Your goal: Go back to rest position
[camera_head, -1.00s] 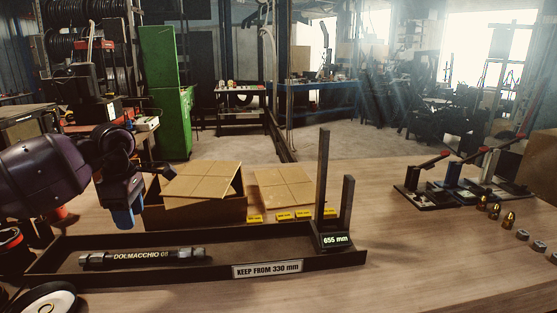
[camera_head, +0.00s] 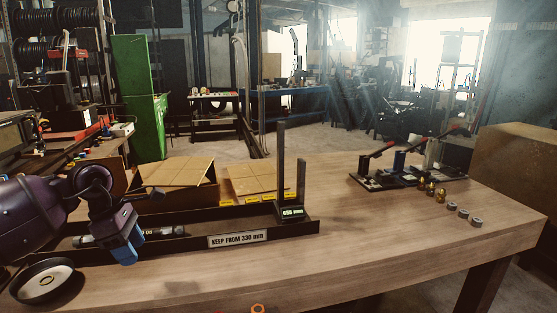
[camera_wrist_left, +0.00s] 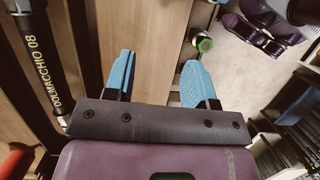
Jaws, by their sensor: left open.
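My left gripper (camera_head: 127,247) hangs at the left of the head view, in front of the long black tray (camera_head: 290,232). In the left wrist view its two blue fingers (camera_wrist_left: 158,80) are apart with nothing between them. A dark hose marked DOLMACCHIO 08 (camera_head: 165,232) lies in the tray, partly hidden behind the gripper. The hose also shows at the left of the left wrist view (camera_wrist_left: 30,70), beside the fingers. My right gripper is not in view.
A cardboard box (camera_head: 180,172) stands behind the tray. A small display (camera_head: 291,212) sits at the tray's right end. Clamps with red handles (camera_head: 377,156), brass fittings (camera_head: 430,189) and grey nuts (camera_head: 463,215) are at the right.

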